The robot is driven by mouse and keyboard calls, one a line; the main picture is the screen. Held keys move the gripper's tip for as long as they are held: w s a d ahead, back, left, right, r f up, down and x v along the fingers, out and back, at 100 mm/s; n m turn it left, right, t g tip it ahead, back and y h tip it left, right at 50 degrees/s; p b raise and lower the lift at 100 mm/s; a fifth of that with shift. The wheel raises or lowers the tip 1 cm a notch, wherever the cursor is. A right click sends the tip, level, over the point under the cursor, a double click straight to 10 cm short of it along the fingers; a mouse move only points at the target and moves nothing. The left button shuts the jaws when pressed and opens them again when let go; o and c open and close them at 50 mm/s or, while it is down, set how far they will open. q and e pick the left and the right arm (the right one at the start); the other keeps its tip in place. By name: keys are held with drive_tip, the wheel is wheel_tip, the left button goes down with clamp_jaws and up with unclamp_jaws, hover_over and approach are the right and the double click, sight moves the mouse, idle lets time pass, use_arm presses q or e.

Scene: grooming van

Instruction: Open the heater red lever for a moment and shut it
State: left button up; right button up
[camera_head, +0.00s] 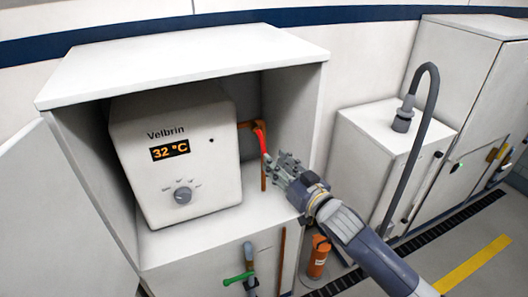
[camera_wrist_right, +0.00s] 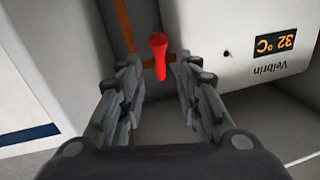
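The red lever (camera_head: 261,140) sits on a copper pipe (camera_head: 246,125) at the right side of the white heater (camera_head: 178,155). The heater's display reads 32 °C. My right gripper (camera_head: 275,165) is just below and right of the lever in the head view. In the right wrist view the lever (camera_wrist_right: 159,55) shows between and beyond the two open fingers (camera_wrist_right: 158,100), with space on both sides, so the gripper holds nothing. The lever's end points toward the gripper. My left gripper is in neither view.
The heater stands in an open white cabinet (camera_head: 190,52) whose side walls flank it. Below are a green-handled valve (camera_head: 239,278) and an orange cylinder (camera_head: 318,257). A grey hose (camera_head: 431,110) rises from a white box at right.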

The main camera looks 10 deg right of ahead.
sight(264, 151)
drive_tip(key=x, duration=0.7)
drive_tip(key=shift+c, duration=0.5)
clamp_jaws()
